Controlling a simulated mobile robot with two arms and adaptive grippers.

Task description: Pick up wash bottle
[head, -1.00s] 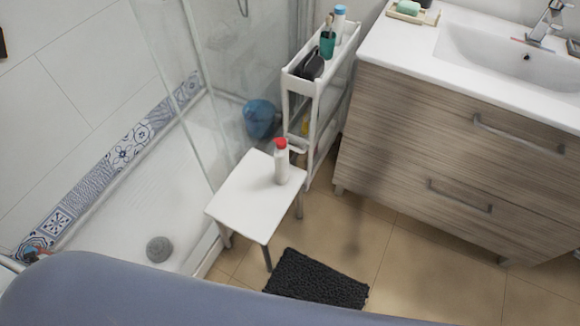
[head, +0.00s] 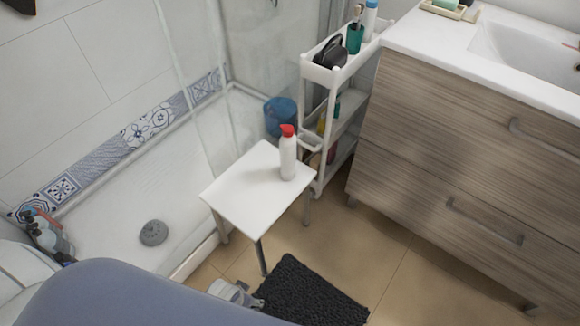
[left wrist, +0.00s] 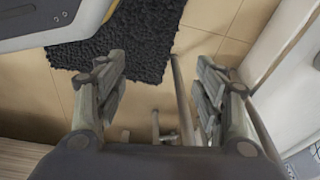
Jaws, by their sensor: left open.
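A white bottle with a red top (head: 288,155), the likely wash bottle, stands upright on the white stool (head: 240,190), near its back right corner. My left gripper shows in the left wrist view (left wrist: 158,78), with its two fingers apart and nothing between them. It is low, over the floor near the black mat and the stool legs. A pale grey part beside the mat in the head view seems to be this gripper, mostly hidden by my blue-grey body. The bottle is not visible in the left wrist view. My right gripper is not in view.
A white shelf cart (head: 335,75) stands close behind the bottle, holding a teal cup (head: 354,40). A wood-front vanity (head: 460,150) is at right. A blue bucket (head: 280,116) is behind the stool. The black mat (head: 312,290) lies in front. The shower is left.

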